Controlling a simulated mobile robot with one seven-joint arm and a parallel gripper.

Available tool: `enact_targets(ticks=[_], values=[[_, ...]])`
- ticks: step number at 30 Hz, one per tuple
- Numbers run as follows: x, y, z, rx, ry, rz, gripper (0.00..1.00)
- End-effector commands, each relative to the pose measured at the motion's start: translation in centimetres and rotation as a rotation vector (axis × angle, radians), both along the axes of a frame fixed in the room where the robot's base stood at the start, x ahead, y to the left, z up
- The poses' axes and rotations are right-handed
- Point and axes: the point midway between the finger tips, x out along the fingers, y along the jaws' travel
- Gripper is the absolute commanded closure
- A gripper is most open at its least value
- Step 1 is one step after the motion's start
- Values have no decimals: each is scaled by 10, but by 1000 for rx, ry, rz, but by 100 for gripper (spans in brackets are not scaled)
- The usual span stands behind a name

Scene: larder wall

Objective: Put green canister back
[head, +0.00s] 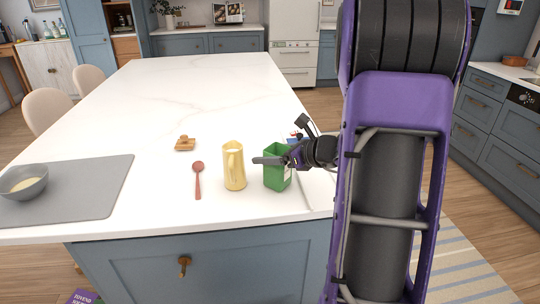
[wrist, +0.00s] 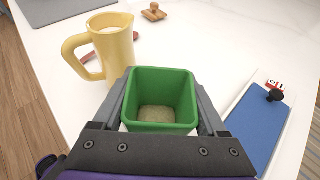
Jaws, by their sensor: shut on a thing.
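The green canister (head: 277,171) is an open-topped square container near the right front edge of the white island counter. In the wrist view the canister (wrist: 161,82) stands between my two fingers, and some tan contents show at its bottom. My gripper (head: 270,161) is shut on the canister from the right. In the wrist view my gripper (wrist: 160,105) has one finger along each side of it. Whether the canister's base touches the counter is hard to tell. My arm hides part of the counter to the right.
A yellow jug (head: 234,167) stands close to the left of the canister. A red spoon (head: 198,178), a wooden piece (head: 185,144) and a grey mat (head: 100,190) with a bowl (head: 24,182) lie further left. A blue board (wrist: 258,128) lies right. The counter's far part (head: 200,90) is clear.

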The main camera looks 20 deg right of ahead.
Motion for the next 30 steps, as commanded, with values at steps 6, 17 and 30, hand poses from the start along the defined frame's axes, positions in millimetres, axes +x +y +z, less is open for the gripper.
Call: enact_targets(ticks=[6, 17, 30], values=[[0, 0, -3, 0, 0, 0, 16], [0, 0, -1, 0, 0, 0, 0], [-59, -34, 31, -1, -2, -4, 0]])
